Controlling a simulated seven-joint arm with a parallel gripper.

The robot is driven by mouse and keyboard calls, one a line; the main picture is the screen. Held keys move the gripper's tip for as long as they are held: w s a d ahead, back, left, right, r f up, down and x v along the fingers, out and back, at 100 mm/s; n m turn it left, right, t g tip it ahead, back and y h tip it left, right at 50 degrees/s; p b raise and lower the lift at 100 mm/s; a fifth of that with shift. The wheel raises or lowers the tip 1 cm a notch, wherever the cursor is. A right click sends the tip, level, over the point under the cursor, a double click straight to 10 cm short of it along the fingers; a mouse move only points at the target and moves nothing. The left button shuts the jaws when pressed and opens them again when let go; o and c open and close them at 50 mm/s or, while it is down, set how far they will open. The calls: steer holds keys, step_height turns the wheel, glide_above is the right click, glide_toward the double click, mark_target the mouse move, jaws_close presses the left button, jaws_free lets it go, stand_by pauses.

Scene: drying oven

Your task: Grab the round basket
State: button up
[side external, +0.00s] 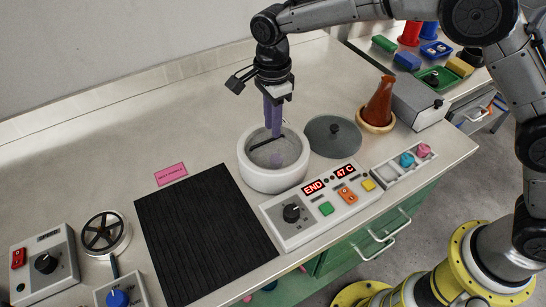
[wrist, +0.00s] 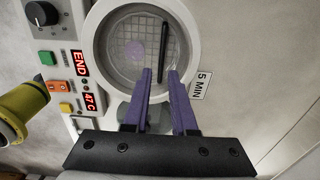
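The round basket (wrist: 150,25) is a wire-mesh disc inside the white round drying chamber (side external: 260,177); in the side view its mesh (side external: 265,157) is partly visible. I cannot tell how deep the tips are relative to the handle.
The control panel (side external: 318,207) reads END and 47 C. The grey round lid (side external: 332,140) lies right of the chamber. A brown flask (side external: 378,105) stands behind it. A black ribbed mat (side external: 200,235) lies in front to the left. The back-left counter is clear.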

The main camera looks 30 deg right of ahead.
mark_target(269, 140)
steer(key=shift+a+f, duration=0.2)
steer(key=shift+f, duration=1.15)
steer(key=shift+a+f, duration=0.2)
steer(key=shift+f, duration=1.15)
steer(key=shift+c, duration=0.3)
jaws_close()
steer(key=shift+r, duration=0.1)
